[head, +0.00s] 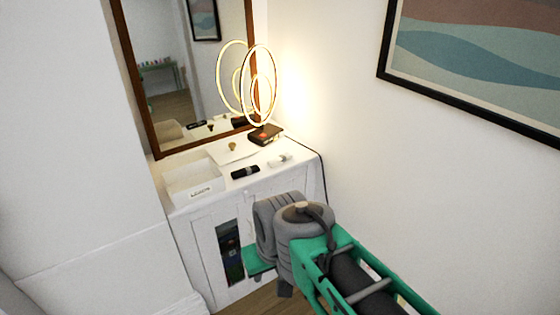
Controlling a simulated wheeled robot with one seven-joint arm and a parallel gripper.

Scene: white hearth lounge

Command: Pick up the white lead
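A small white item (280,160), which looks like the white lead, lies on the white cabinet top near its right end. It is too small to make out well. My arm reaches in from the lower right and ends in front of the cabinet, below its top. Part of what seems to be my gripper (258,262) shows as a green piece beside the grey wrist. Its fingers are hidden, so I cannot see whether it is open or shut. It is apart from the white item.
The white cabinet (205,226) also holds a white open box (194,190), a black object (245,172), a small brass-coloured object (232,146) and a lit ring lamp (265,134). A mirror (132,75) stands behind. A wall with a framed picture (480,55) is at right.

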